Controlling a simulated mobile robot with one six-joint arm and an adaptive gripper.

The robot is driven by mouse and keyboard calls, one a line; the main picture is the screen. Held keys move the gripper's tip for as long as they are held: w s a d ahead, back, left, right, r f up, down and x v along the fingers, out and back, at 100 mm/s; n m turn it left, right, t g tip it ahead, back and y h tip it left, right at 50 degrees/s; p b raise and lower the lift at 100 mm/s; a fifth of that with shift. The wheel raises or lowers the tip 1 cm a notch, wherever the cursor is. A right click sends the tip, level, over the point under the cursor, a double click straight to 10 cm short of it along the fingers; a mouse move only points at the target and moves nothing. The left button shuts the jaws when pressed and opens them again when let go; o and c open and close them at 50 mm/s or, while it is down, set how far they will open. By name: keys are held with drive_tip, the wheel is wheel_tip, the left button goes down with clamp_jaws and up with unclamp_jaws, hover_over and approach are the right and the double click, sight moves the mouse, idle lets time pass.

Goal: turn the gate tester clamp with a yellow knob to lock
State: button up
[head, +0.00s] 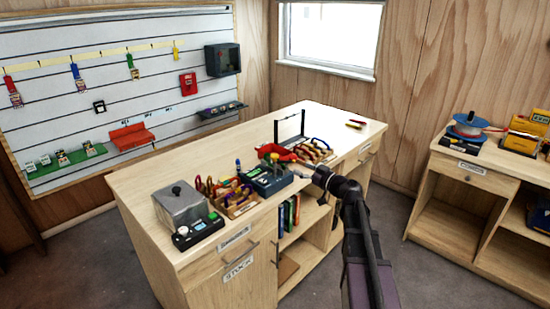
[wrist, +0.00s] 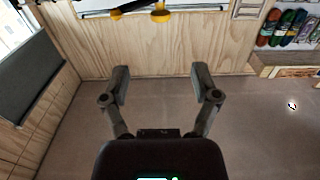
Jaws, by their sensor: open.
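A blue box-like device (head: 266,181) sits on the near edge of the wooden bench, beside a wooden rack of coloured carabiners (head: 234,198). It may be the gate tester, but I cannot make out a yellow knob or its clamp at this size. My gripper (wrist: 160,84) is open and empty in the wrist view, with its fingers spread over bare floor and wall. In the head view my gripper (head: 308,174) is at the bench's front edge, just right of the blue device. The wrist view does not clearly show the device.
The bench (head: 150,185) also holds a grey metal box (head: 184,207), a small dark device with a green button (head: 197,232) and red gear (head: 277,153). A second bench (head: 470,168) stands right. Floor between them (head: 400,250) is free. Two yellow round things (wrist: 160,15) show in the wrist view.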

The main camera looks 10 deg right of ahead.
sight(277, 157)
drive_tip(key=shift+w, duration=0.1)
drive_tip(key=x, duration=1.3)
drive_tip(key=shift+w+a, duration=0.2)
drive_tip(key=shift+a, duration=0.05)
clamp_jaws()
